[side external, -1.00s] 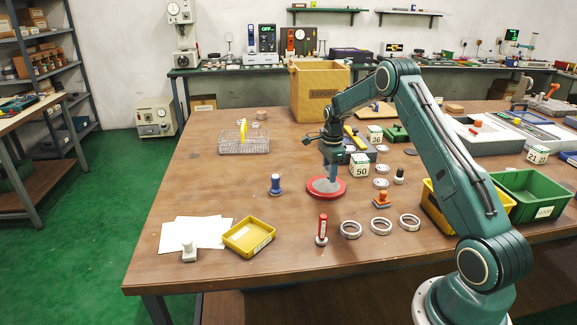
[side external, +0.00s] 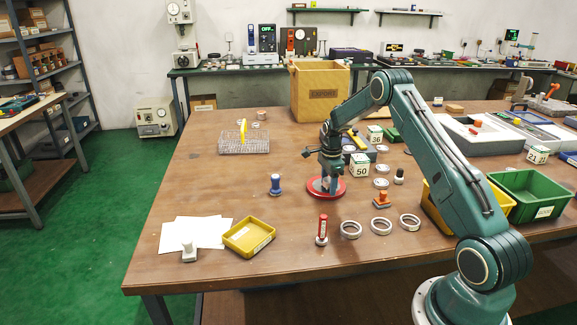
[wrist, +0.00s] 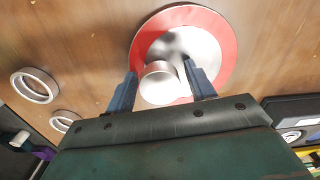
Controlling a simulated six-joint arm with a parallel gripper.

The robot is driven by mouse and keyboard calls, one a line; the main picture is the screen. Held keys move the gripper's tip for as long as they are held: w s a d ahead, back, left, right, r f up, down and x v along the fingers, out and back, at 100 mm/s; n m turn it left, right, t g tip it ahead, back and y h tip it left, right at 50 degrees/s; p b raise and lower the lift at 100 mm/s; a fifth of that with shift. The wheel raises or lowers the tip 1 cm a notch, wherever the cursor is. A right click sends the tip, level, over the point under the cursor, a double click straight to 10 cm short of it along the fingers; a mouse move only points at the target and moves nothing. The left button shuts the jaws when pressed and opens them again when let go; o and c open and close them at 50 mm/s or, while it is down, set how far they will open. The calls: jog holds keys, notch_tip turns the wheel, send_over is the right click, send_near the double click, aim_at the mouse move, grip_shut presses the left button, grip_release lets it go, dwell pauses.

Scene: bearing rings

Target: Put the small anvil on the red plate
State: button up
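The red plate (side external: 341,192) lies on the table, with a red rim and a grey middle; it also shows in the wrist view (wrist: 146,43). My gripper (side external: 327,183) points down low over the plate. In the wrist view, my gripper's two blue fingers (wrist: 162,88) stand on either side of a shiny silver round piece, which I take for the small anvil (wrist: 159,84). The fingers look closed against its sides. In the side view the fingers mostly hide it. I cannot tell whether its underside touches the plate.
A blue-topped piece (side external: 275,185) stands left of the plate, a red-handled one (side external: 321,230) in front. Steel rings (side external: 350,229) lie front right, with an orange-topped piece (side external: 382,200) behind. A box marked 50 (side external: 360,165) stands close behind right. Table space front left of the plate is clear.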

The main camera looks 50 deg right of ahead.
aim_at(329, 180)
jog(key=shift+o, duration=0.2)
jog(key=shift+r, duration=0.15)
notch_tip(329, 180, up, 12)
dwell(0.8)
jog(key=shift+s+a, duration=0.1)
dwell(0.3)
jog(key=s+a+r+n+t, duration=0.1)
jog(key=s+a+r+n, duration=0.4)
jog(key=a+r, duration=0.45)
jog(key=s+a+r+n+t, duration=0.1)
jog(key=s+a+r+n, duration=0.2)
jog(key=a+r+n, duration=0.45)
jog(key=s+a+n+t, duration=0.3)
jog(key=s+a+n, duration=0.9)
jog(key=s+a, duration=0.4)
jog(key=s, duration=0.5)
jog(key=shift+a+n, duration=0.15)
jog(key=shift+n, duration=0.2)
